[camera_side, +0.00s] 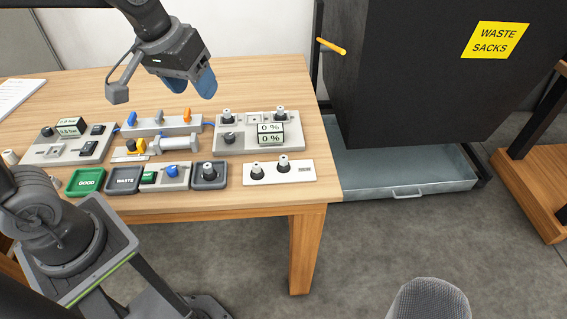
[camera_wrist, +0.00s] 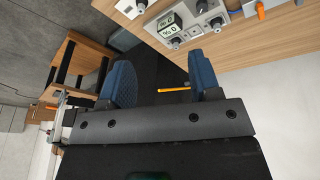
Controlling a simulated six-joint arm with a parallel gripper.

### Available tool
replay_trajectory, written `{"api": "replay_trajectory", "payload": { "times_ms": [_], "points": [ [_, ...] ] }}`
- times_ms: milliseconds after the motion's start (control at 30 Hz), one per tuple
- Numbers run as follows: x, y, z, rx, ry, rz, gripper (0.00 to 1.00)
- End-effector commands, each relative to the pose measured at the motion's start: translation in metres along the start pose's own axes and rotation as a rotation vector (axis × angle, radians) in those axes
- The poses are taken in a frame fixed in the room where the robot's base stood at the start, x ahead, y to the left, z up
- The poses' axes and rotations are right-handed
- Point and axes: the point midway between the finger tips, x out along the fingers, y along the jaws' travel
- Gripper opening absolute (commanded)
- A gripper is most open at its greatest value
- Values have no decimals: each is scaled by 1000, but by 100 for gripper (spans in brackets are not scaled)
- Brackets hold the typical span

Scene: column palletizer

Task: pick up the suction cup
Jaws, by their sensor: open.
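Two small black suction-cup-like parts with pale tops stand on a white plate (camera_side: 306,175) at the table's front right: a left one (camera_side: 256,171) and a right one (camera_side: 283,163). A similar part (camera_side: 208,171) sits in a dark grey tray (camera_side: 222,183) just left of the plate. I cannot tell which one the task means. My gripper (camera_side: 190,84) is open and empty, with blue fingertips, above the back of the table and apart from these parts. In the wrist view its fingers (camera_wrist: 162,78) are spread with nothing between them.
A green GOOD tray (camera_side: 85,182) and a dark WASTE tray (camera_side: 123,180) lie at the front left. A grey panel with displays (camera_side: 245,143) stands behind the plate. Valves and a cylinder (camera_side: 178,143) fill the middle. A black waste-sack cabinet (camera_side: 420,80) rises right of the table.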

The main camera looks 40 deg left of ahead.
Motion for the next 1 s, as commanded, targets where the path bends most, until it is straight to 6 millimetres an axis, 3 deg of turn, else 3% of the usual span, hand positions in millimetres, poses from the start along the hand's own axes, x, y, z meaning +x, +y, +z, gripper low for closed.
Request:
{"api": "replay_trajectory", "payload": {
  "times_ms": [200,433,600,867,1000],
  "points": [
    [56,33,-53,-187,-121,-46,57],
    [133,64,-87,-379,-220,-117,57],
    [178,77,-95,-473,-260,-161,57],
    [207,80,-92,-512,-277,-182,57],
    [232,77,-84,-511,-279,-184,57]
  ]
}}
